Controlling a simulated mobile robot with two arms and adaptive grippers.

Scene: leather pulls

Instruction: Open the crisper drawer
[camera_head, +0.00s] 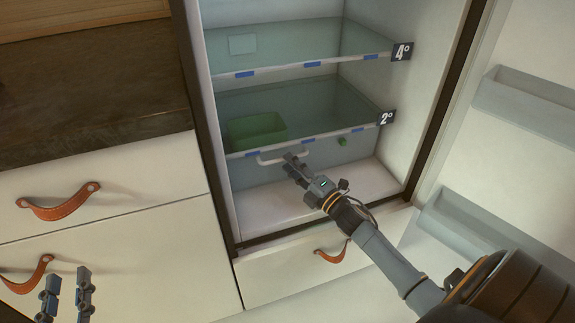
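The refrigerator stands open. A pale curved handle (270,160) shows just below the front edge of its lower glass shelf. It appears to belong to the crisper drawer, whose clear front is hard to make out. My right gripper (291,161) is at the right part of this handle and overlaps it in the view. I cannot tell whether it touches the handle or whether its fingers are closed. My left gripper (67,284) is at the bottom left, in front of the lower cabinet drawers. Its two fingers are apart with nothing between them.
The lower glass shelf (340,105) bears a "2°" tag; the upper shelf (300,42) bears "4°". A green bin (258,128) shows in the refrigerator. The open door (520,110) with bins stands right. Leather pulls (60,205) are on drawers left and another (332,254) below.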

